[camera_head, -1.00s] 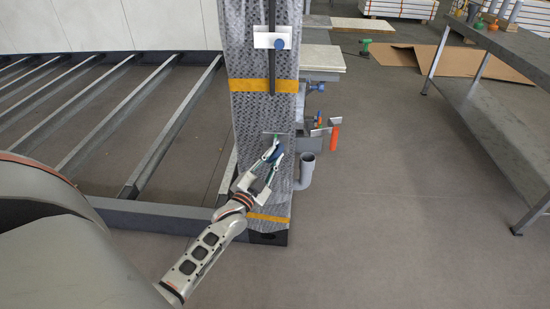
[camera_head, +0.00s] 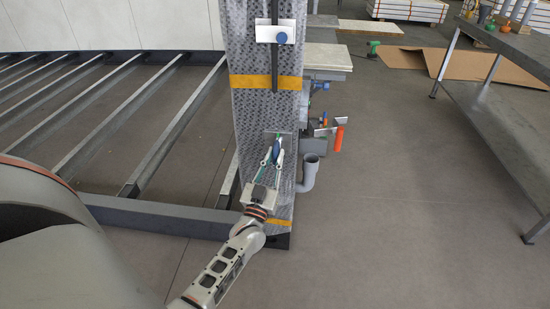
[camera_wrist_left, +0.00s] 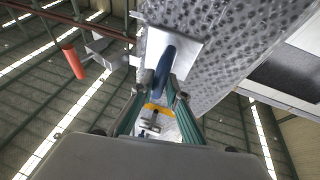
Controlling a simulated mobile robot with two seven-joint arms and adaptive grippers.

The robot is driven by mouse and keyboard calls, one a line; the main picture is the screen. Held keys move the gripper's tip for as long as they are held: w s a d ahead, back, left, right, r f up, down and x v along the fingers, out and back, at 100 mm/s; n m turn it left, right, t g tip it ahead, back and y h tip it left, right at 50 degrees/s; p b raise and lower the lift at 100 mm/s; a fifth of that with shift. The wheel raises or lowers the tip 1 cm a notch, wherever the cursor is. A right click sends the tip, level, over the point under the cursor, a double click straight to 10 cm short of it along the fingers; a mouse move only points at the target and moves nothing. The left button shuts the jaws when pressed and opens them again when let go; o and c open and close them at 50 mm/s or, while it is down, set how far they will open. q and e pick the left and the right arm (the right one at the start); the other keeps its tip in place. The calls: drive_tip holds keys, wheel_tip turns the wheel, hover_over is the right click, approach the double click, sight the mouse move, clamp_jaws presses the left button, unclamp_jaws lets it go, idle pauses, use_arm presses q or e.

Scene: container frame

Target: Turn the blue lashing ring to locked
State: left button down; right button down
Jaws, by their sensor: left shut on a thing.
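The blue lashing ring (camera_head: 276,150) is on a plate low on the wrapped grey post (camera_head: 265,112). In the head view it stands nearly upright, along the post. My left gripper (camera_head: 273,155) reaches it from below, with one finger on each side. In the left wrist view the blue ring (camera_wrist_left: 164,72) stands in front of its pale mounting plate (camera_wrist_left: 185,52), between the fingertips, and the jaws are shut on it. Part of the ring is hidden by the fingers. My right gripper is in neither view.
A grey pipe elbow (camera_head: 309,172) sticks out just right of the post near the gripper. An orange cylinder (camera_head: 338,138) is farther right. A higher white plate with a blue knob (camera_head: 282,38) is on the post. A grey workbench (camera_head: 500,95) stands at the right; the floor between is clear.

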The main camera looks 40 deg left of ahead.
use_arm(q)
drive_tip(key=shift+w+d, duration=0.15)
drive_tip(key=shift+d, duration=0.15)
drive_tip(key=c, duration=2)
unclamp_jaws()
drive_tip(key=shift+w, duration=0.1)
drive_tip(key=shift+c, duration=0.2)
drive_tip(key=shift+a, duration=0.15)
drive_tip(key=v, duration=1.2)
